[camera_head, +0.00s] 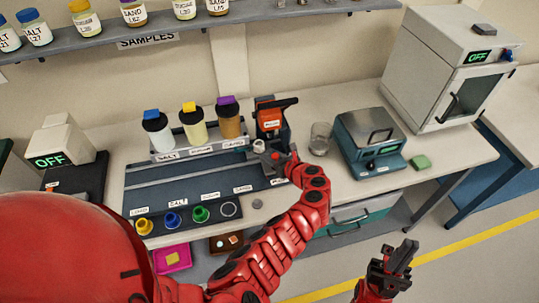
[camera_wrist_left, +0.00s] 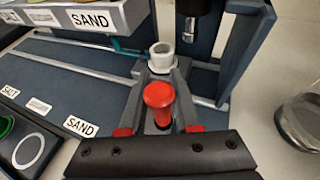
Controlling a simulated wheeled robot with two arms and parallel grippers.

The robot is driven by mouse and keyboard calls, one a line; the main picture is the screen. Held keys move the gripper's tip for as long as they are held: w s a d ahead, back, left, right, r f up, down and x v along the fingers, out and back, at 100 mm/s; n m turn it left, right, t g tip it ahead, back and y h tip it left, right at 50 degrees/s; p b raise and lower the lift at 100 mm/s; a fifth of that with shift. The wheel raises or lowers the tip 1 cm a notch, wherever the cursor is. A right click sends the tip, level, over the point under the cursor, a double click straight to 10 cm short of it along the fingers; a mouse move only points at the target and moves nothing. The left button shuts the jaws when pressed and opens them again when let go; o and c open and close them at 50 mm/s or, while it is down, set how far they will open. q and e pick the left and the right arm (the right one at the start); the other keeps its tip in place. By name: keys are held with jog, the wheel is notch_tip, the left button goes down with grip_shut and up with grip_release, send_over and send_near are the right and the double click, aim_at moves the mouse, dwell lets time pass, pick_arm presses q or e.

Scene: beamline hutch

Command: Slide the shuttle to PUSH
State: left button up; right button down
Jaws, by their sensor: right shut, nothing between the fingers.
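The shuttle carries a small white cup (camera_wrist_left: 162,57) and a red knob (camera_wrist_left: 158,96); in the head view the cup (camera_head: 259,145) is in front of the orange and black press (camera_head: 270,118). My left gripper (camera_wrist_left: 160,75) reaches down there, its grey fingers on either side of the knob, with dark gaps beside it. It also shows in the head view (camera_head: 272,158), where my red wrist partly hides the shuttle. A label starting with P (camera_head: 277,181) is mostly covered. My right gripper (camera_head: 402,256) is shut and empty, off the bench front.
Three capped jars (camera_head: 194,123) stand on the dispenser rack behind the rail board (camera_head: 150,195). A glass beaker (camera_head: 320,138) stands right of the press, then a teal device (camera_head: 368,140) and a green sponge (camera_head: 420,162).

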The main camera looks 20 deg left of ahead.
pick_arm(q)
grip_shut()
jog(key=shift+a, duration=0.1)
dwell(0.9)
